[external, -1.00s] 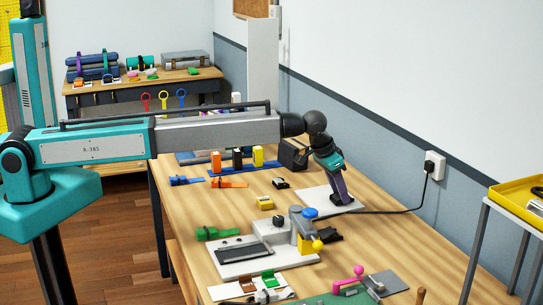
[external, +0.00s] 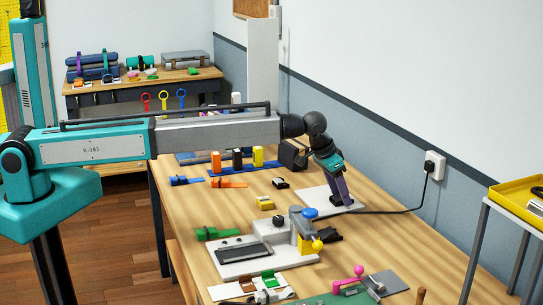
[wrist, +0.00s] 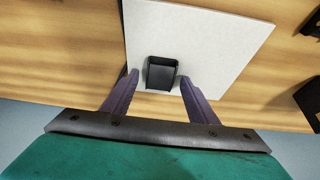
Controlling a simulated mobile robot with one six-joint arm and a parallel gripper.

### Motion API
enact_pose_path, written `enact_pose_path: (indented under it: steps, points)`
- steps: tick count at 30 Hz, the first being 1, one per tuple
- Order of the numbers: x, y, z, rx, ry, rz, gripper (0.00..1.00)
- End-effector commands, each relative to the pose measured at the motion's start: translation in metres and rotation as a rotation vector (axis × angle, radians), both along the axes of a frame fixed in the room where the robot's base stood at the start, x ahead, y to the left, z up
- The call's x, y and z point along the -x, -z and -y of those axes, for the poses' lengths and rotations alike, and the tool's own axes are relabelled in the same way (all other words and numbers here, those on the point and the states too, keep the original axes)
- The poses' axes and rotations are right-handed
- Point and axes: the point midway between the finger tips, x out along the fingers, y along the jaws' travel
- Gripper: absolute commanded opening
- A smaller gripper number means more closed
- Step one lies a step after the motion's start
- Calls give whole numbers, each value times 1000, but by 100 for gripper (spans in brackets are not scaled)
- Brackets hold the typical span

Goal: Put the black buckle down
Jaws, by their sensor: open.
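The black buckle (wrist: 161,74) rests on the white square plate (wrist: 215,40), near its edge in the wrist view. It shows small and dark at the fingertips in the external view (external: 336,200). My gripper (wrist: 159,77) is open, with one purple finger on each side of the buckle and visible gaps between. In the external view my gripper (external: 339,196) points down at the plate, with its fingers spread.
A grey fixture (external: 245,262) with a blue knob stands nearer the camera. A yellow buckle (external: 264,203), a green buckle (external: 215,233) and an orange buckle (external: 230,183) lie to the left. A black cable runs to the wall socket (external: 434,165).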

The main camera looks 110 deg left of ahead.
Motion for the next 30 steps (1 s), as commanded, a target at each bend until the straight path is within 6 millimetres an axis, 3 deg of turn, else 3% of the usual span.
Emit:
enact_pose_path:
  steps: [8, 30]
  points:
    - [5, -18, 6, -1, 0, 1, 53]
    - [30, -106, 31, -1, 0, 1, 53]
